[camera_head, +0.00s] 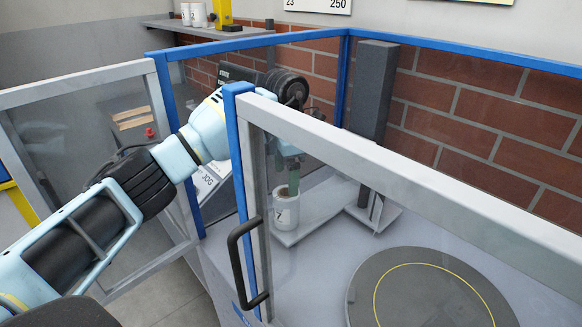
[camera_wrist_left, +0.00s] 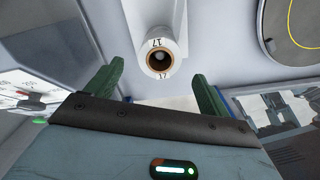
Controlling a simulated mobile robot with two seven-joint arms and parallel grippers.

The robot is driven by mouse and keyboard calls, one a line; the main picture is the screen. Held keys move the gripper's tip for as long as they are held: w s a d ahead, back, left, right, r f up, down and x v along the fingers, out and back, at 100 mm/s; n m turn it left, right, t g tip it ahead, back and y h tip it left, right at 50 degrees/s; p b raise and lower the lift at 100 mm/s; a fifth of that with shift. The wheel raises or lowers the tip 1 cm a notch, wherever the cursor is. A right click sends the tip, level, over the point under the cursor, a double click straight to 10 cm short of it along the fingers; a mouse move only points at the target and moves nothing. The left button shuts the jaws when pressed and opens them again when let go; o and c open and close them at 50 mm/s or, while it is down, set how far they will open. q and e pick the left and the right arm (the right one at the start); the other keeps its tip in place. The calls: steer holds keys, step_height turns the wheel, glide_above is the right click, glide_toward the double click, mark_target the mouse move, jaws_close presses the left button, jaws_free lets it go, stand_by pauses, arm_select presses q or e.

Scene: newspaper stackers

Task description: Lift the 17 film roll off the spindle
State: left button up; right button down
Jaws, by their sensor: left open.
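The white film roll (camera_head: 287,209) with a brown core stands upright on a light carriage inside the enclosure. In the left wrist view its end (camera_wrist_left: 159,44) shows a 17, with a pale round spindle tip (camera_wrist_left: 160,58) inside the core. My left gripper (camera_head: 289,176) reaches in past the blue post, with its green fingers pointing down above the roll. In the left wrist view the left gripper (camera_wrist_left: 158,72) is open and empty, one finger toward each side of the roll. Contact with the roll cannot be told. My right gripper is not in view.
A dark column (camera_head: 373,93) stands behind the roll. A grey turntable (camera_head: 432,290) with a yellow ring lies to the right. An open door (camera_head: 86,125) stands at left. More white rolls (camera_head: 199,14) sit on a back shelf.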

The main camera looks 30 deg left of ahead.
arm_select(q)
steer(key=shift+s+f, duration=0.15)
steer(key=shift+f, duration=3.8)
steer(key=shift+c, duration=0.4)
